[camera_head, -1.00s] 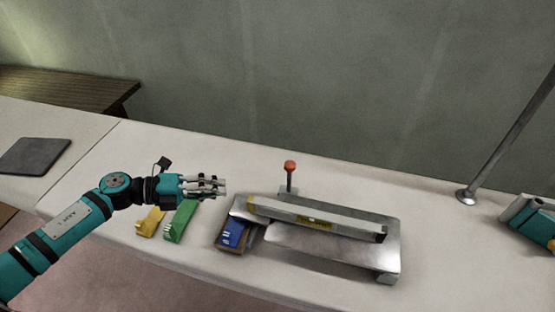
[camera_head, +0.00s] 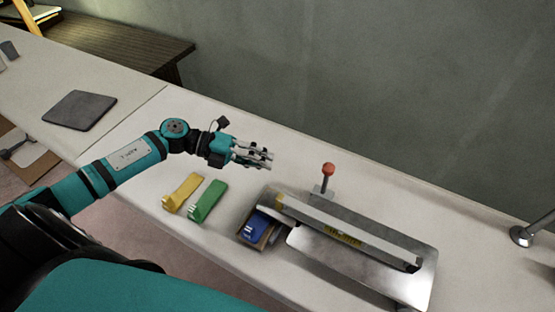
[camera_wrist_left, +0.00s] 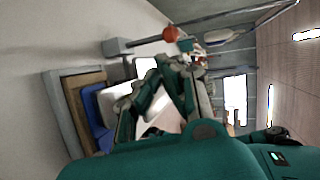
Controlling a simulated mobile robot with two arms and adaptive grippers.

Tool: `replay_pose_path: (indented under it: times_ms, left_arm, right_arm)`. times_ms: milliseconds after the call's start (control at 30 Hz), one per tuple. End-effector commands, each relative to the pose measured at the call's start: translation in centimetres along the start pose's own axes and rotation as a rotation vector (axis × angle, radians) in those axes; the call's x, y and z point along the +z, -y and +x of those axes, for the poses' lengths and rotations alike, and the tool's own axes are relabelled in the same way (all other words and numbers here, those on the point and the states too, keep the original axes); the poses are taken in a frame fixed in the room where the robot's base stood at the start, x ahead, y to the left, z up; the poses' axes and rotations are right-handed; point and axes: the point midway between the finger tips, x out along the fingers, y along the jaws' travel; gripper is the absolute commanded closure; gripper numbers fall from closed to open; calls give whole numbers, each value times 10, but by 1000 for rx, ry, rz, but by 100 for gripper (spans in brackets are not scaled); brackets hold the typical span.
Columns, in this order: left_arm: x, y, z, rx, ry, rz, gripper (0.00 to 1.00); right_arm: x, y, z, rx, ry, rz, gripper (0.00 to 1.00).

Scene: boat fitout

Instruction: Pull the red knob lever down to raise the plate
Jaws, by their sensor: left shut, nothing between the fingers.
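The red knob (camera_head: 328,169) tops a short upright metal lever (camera_head: 324,183) behind the metal plate device (camera_head: 385,275) on the white bench. The knob also shows in the left wrist view (camera_wrist_left: 170,34), beyond the fingers and apart from them. My left gripper (camera_head: 270,158) is shut and empty above the bench, to the left of the lever and touching nothing. Its fingers also show in the left wrist view (camera_wrist_left: 168,85). The device's long silver bar (camera_head: 345,233) carries a yellow label. My right gripper is not in view.
Yellow (camera_head: 183,193) and green (camera_head: 207,201) blocks lie below my left gripper. A blue block (camera_head: 257,228) sits in a small box at the device's left end. A dark flat pad (camera_head: 80,110) lies far left. A pole base (camera_head: 521,236) stands at the right.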

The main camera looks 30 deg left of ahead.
Motion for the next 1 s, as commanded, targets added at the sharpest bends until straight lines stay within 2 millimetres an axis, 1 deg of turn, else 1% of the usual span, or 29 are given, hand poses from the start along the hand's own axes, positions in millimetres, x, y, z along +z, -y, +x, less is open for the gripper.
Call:
replay_pose_path:
  times_ms: [33, 100, 233, 400, 500, 600, 700, 1000]
  left_arm:
    - [0, 4, 10, -6, 0, 1, 100]
    - [0, 5, 24, -6, -1, 1, 100]
    - [0, 5, 53, -6, -1, 0, 100]
    - [0, 6, 87, -5, -1, 1, 100]
    - [0, 11, 101, -3, 0, 2, 100]
    - [0, 13, 112, -2, 0, 0, 100]
    - [0, 14, 118, -2, 1, 1, 100]
    - [0, 13, 120, -1, 1, 1, 100]
  right_arm:
    - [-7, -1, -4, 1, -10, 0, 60]
    - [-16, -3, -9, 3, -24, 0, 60]
    - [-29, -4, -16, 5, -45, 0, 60]
    - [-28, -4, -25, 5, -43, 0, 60]
    - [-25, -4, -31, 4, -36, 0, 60]
    - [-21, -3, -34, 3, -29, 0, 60]
    - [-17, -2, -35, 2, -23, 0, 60]
    - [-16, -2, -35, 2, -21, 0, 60]
